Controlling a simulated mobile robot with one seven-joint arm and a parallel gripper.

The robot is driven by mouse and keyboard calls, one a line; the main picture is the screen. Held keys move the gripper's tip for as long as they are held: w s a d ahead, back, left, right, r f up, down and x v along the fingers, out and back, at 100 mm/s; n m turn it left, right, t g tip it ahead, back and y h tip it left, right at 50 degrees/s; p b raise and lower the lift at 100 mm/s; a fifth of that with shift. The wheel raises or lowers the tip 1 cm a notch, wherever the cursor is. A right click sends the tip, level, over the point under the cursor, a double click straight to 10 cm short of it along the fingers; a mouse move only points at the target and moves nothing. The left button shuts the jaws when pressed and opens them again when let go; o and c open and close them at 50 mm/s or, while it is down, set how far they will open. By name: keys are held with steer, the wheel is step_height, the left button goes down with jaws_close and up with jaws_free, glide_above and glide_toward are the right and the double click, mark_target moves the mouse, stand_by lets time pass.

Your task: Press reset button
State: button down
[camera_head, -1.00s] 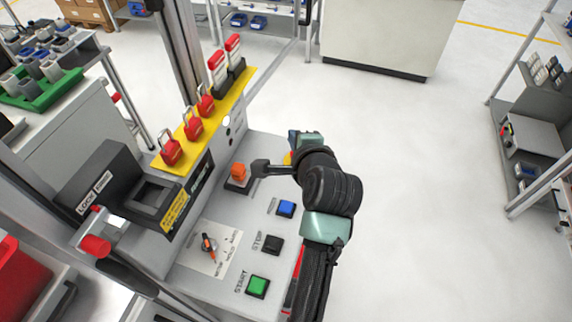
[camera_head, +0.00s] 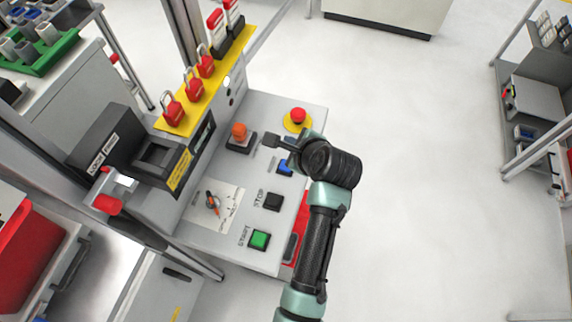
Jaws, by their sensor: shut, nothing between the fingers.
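A sloped grey control panel (camera_head: 222,255) carries several buttons. A blue button (camera_head: 284,167) sits above the black STOP button (camera_head: 272,202); my arm partly covers it, and I cannot read its label. Below STOP is the green START button (camera_head: 259,239). My gripper (camera_head: 268,140) is shut and empty. Its tips point left over the panel, between the orange knob (camera_head: 239,132) and the blue button. The tips look apart from the blue button, though their height is hard to tell.
A red mushroom button (camera_head: 298,116) on a yellow base is at the panel's top right. A rotary switch (camera_head: 212,201) is at the left. Red padlocks (camera_head: 205,65) line a yellow strip behind. The floor to the right is clear.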

step_height(320, 180, down, 7)
steer(key=b, duration=0.5)
steer(key=shift+r+b, duration=0.2)
steer(key=shift+b, duration=0.2)
steer(key=shift+f, duration=0.45)
steer(key=shift+f, duration=0.15)
stand_by(0.9)
steer(key=shift+f, duration=0.25)
steer(key=shift+f+b, duration=0.4)
steer(key=shift+f, duration=0.1)
stand_by(0.6)
stand_by(0.3)
steer(key=shift+r+p, duration=0.9)
steer(key=shift+p, duration=0.2)
